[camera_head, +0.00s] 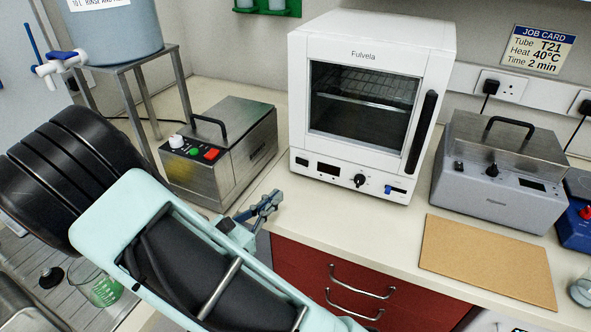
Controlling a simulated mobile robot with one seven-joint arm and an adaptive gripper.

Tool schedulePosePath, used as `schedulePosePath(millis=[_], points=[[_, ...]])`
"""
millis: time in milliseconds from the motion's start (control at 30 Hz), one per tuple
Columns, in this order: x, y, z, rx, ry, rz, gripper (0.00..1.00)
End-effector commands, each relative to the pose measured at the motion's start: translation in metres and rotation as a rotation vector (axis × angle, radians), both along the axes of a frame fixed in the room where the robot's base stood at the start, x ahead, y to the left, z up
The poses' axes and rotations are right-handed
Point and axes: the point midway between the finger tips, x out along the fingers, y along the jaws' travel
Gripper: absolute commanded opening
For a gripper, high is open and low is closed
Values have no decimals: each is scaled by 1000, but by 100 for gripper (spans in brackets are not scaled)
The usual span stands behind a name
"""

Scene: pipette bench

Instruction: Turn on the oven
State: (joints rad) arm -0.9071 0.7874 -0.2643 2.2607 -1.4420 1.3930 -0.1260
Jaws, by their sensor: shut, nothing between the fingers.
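The oven (445,70) is a white box marked Fulvela, standing on the bench against the wall. Its glass door (362,100) is closed and has a dark vertical handle (420,132) at the right. The lower front panel has a dark display (328,169), a black knob (360,181) and a small blue control (396,190) at the right. I cannot tell the control's setting, and the display looks dark. My gripper (270,202) is shut and empty, left of and in front of the oven, apart from it, near the bench's front edge.
A steel box with coloured buttons (235,150) stands left of the oven, close behind my gripper. A grey lidded bath (492,190) stands to the right. A brown board (487,258) lies on the bench (350,232). A job card (538,50) reads T21, 40°C, 2 min.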

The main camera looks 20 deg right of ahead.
Motion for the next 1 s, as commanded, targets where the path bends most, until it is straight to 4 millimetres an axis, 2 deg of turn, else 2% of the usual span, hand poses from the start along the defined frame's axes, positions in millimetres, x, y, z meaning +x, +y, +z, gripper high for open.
schedulePosePath(millis=[200,567,767,1000], points=[[2,11,-10,-10,1,51,0],[4,8,-10,-8,1,48,0],[20,-15,-9,-10,1,43,0],[52,-56,-9,-10,1,43,0]])
